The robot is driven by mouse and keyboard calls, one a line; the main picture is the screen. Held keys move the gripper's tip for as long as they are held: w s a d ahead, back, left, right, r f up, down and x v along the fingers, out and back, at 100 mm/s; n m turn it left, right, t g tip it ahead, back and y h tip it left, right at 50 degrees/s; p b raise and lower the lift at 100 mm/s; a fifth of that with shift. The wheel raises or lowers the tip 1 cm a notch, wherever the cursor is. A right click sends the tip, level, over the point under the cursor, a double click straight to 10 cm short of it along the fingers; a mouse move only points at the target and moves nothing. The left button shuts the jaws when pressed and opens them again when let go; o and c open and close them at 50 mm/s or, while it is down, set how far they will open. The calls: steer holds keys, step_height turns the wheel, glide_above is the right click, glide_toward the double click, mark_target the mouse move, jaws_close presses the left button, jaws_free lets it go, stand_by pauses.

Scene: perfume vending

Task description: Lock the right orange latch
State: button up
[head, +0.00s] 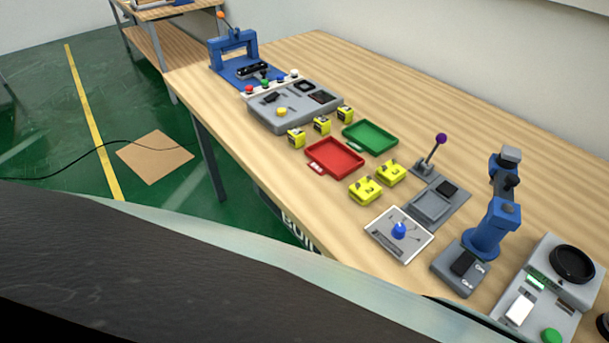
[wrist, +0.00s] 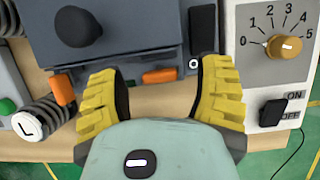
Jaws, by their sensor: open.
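In the wrist view, the right orange latch (wrist: 160,76) is a small orange block lying level at the front edge of a dark grey box (wrist: 150,42). A second orange latch (wrist: 61,91) stands tilted at the box's left front corner. My gripper (wrist: 160,82) is open and empty, with ribbed yellow fingers spread wide in front of the box. The right latch lies between the fingertips and apart from both. The left finger is between the two latches. The head view shows neither my gripper nor these latches clearly.
A dial panel (wrist: 305,75) with a black ON/OFF switch (wrist: 273,112) is close to the right finger. A coiled part marked L (wrist: 27,124) is at left. A dark knob (wrist: 78,27) rises from the box. In the head view, trays and devices crowd the wooden table (head: 330,55).

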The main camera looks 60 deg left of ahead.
steer(key=shift+w+f, duration=0.15)
steer(key=shift+f, duration=0.05)
stand_by(0.3)
jaws_close()
steer(key=b, duration=0.1)
steer(key=n+b, duration=0.1)
steer(key=b, duration=0.1)
steer(key=shift+w+a+f, duration=0.1)
steer(key=shift+f, duration=0.25)
steer(key=n+y+b, duration=0.1)
steer(key=n+b, duration=0.1)
steer(key=b, duration=0.2)
steer(key=shift+f, duration=0.1)
steer(key=n+y+b, duration=0.1)
steer(key=n+b, duration=0.2)
steer(key=b, duration=0.3)
steer(key=shift+g+b, duration=0.35)
steer(key=shift+g, duration=0.05)
steer(key=n+b, duration=0.1)
steer(key=b, duration=0.1)
steer(key=shift+r+b, duration=0.2)
steer(key=shift+b, duration=0.15)
steer(key=shift+r+n+y+b, duration=0.1)
steer(key=shift+n+y+b, duration=0.2)
steer(key=shift+b, duration=0.05)
steer(key=shift+r, duration=0.1)
